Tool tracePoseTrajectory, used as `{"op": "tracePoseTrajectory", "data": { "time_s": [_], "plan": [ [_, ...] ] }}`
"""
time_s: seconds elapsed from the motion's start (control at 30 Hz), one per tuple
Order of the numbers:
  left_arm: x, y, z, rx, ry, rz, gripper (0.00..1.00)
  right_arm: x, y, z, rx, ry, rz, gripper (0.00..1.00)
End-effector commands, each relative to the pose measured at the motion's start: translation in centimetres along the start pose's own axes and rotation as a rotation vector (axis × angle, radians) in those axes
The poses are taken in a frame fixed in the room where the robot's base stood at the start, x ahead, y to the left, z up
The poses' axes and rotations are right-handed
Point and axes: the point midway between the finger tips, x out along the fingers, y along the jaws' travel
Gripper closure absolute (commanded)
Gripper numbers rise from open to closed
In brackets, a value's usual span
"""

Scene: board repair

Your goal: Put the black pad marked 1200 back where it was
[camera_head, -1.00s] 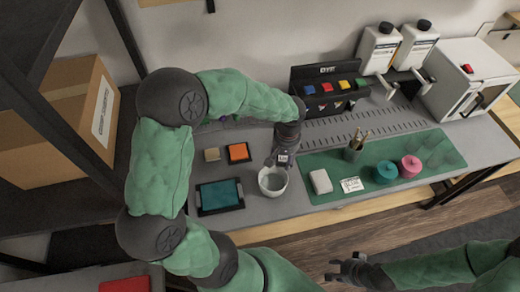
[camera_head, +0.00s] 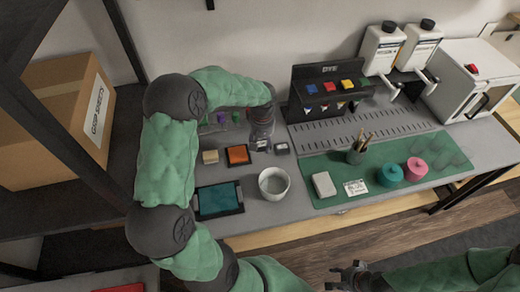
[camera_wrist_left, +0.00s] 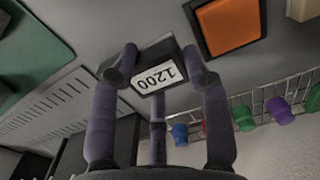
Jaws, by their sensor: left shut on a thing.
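The black pad marked 1200 (camera_wrist_left: 157,70) is between the fingers of my left gripper (camera_wrist_left: 160,68) in the left wrist view, its white label upside down. In the head view my left gripper (camera_head: 262,138) is shut on this pad just right of the orange pad (camera_head: 238,155), which also shows in the wrist view (camera_wrist_left: 228,22). The held pad is low over the grey table; I cannot tell whether it touches. A small dark grey shape (camera_head: 281,148) shows right beside the gripper. My right gripper (camera_head: 348,272) is open and empty, beyond the table's front edge.
A tan pad (camera_head: 210,156) is left of the orange one. A white cup (camera_head: 274,184) and a teal-screened tablet (camera_head: 219,199) lie nearer the front. A wire rack with coloured pieces (camera_wrist_left: 242,118) is behind. A green mat (camera_head: 325,165) is to the right.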

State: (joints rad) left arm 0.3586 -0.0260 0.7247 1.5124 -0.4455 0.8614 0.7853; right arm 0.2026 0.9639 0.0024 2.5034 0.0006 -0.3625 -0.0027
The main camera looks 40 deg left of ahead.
Motion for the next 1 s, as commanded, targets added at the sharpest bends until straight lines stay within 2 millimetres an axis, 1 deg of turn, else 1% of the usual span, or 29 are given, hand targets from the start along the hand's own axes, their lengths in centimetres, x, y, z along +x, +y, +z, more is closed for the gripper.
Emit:
{"op": "tracePoseTrajectory", "data": {
  "time_s": [0.03,0.1,0.2,0.37,0.47,0.53,0.63,1.0],
  "plan": [
    [1.1,0.0,-0.7,-0.001,0.001,0.000,0.88,0.6,0.2,0.0,0.000,0.000,0.000,0.60],
    [1.8,0.0,-1.4,-0.001,0.001,0.001,0.88,0.8,0.3,0.0,0.000,0.000,0.000,0.60],
    [2.4,0.0,-2.0,-0.001,0.002,0.001,0.88,1.0,0.4,0.0,0.000,0.000,0.000,0.60],
    [2.9,0.0,-2.5,0.000,0.003,0.002,0.88,1.2,0.4,-0.1,0.000,0.000,0.000,0.60],
    [3.9,0.0,-3.2,0.000,0.002,0.001,0.88,1.6,0.6,-0.1,0.000,0.000,0.000,0.60],
    [5.2,0.0,-3.0,0.001,0.001,0.001,0.88,2.4,0.8,-0.1,0.000,0.001,0.000,0.60],
    [6.4,0.0,-3.0,0.000,0.002,0.001,0.88,3.1,1.1,-0.1,0.000,0.000,0.000,0.60],
    [6.6,0.0,-3.0,0.000,0.003,0.002,0.88,3.1,1.1,-0.1,0.000,0.000,0.000,0.60]
  ]
}}
